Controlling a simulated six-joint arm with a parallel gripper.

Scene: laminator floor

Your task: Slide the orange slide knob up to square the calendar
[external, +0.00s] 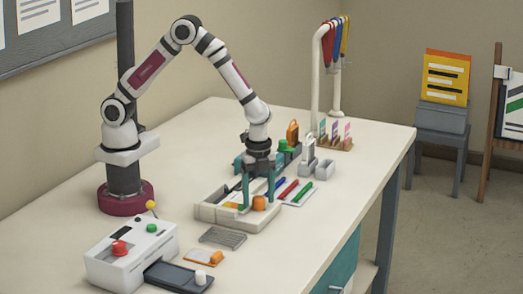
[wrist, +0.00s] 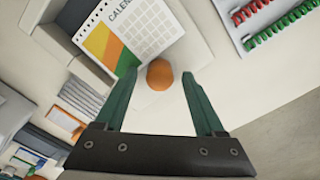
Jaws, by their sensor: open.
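The orange slide knob (wrist: 160,75) is a round knob on a pale surface beside the calendar's corner. It also shows in the external view (external: 259,203), low under my gripper. The calendar (wrist: 130,35) has colored stripes and a printed grid, and lies tilted against the grey tray wall in the wrist view. My gripper (wrist: 165,85) is open, its teal fingers on either side of the knob with visible gaps. In the external view my gripper (external: 257,190) points down over the pale tray. How far the fingertips are above the surface I cannot tell.
The pale tray (external: 208,212) has raised walls around the calendar. Red and green binding combs (wrist: 280,25) lie to the right. A grey grate (external: 222,237) and a white machine with a red knob (external: 131,255) stand nearer the front. The table's right front is clear.

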